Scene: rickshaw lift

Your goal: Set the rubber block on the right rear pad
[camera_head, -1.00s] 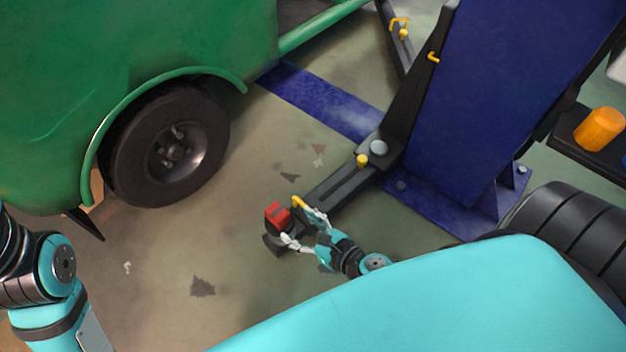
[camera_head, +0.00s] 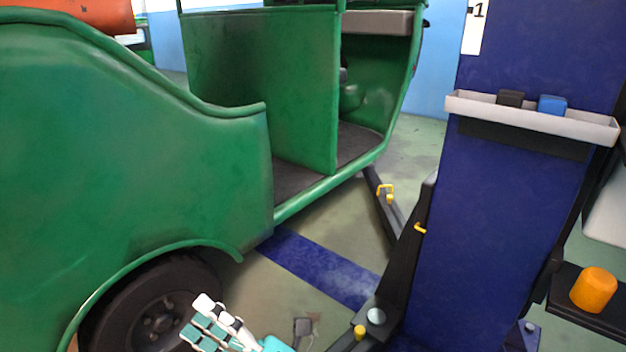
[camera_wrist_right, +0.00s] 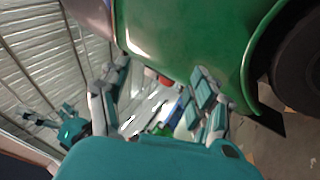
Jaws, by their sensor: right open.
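My right gripper (camera_head: 212,325) is open and empty at the bottom of the head view, in front of the green rickshaw's wheel. Its spread fingers also show in the right wrist view (camera_wrist_right: 162,92), with the green body beyond them. A black block (camera_head: 510,98) and a blue block (camera_head: 552,104) sit in the tray (camera_head: 470,104) on the blue lift column. The near lift arm's outer end, where a red block showed earlier, is below the head view now. What looks like my left gripper (camera_wrist_right: 40,118) is small at the left of the right wrist view; its jaws are unclear.
The green rickshaw (camera_head: 90,150) fills the left, its wheel (camera_head: 150,315) below. The blue column (camera_head: 500,220) stands right. Another black lift arm (camera_head: 385,205) reaches under the rickshaw. An orange cylinder (camera_head: 594,290) stands on a dark shelf at right.

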